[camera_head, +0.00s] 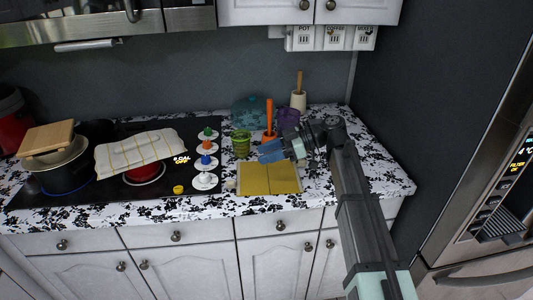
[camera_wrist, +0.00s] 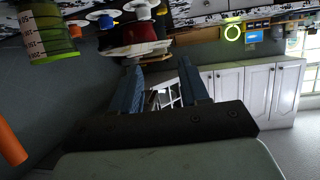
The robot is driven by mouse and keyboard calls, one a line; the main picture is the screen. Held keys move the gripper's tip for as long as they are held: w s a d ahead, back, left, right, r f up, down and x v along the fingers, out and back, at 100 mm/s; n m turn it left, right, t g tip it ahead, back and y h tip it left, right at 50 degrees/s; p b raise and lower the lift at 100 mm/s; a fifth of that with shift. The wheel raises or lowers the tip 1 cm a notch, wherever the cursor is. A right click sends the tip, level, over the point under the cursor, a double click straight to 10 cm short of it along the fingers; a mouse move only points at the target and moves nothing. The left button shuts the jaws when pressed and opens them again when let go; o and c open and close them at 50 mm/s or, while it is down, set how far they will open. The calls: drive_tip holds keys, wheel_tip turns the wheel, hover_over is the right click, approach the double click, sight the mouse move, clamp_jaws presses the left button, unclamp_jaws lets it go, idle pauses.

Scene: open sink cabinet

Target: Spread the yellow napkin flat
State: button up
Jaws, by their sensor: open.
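The yellow napkin (camera_head: 255,180) lies on the floral counter near its front edge in the head view. It looks like a flat rectangle with a line down its middle, a crease or an edge; I cannot tell whether it is still folded in layers. My gripper (camera_head: 268,153) has blue fingers and is above or just behind the napkin's back edge, pointing left. In the wrist view my gripper (camera_wrist: 160,62) has its fingers apart with nothing between them. The napkin does not show in the wrist view.

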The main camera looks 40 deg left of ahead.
drive_tip(key=v, duration=1.3)
drive_tip(key=shift+w+d, duration=0.1)
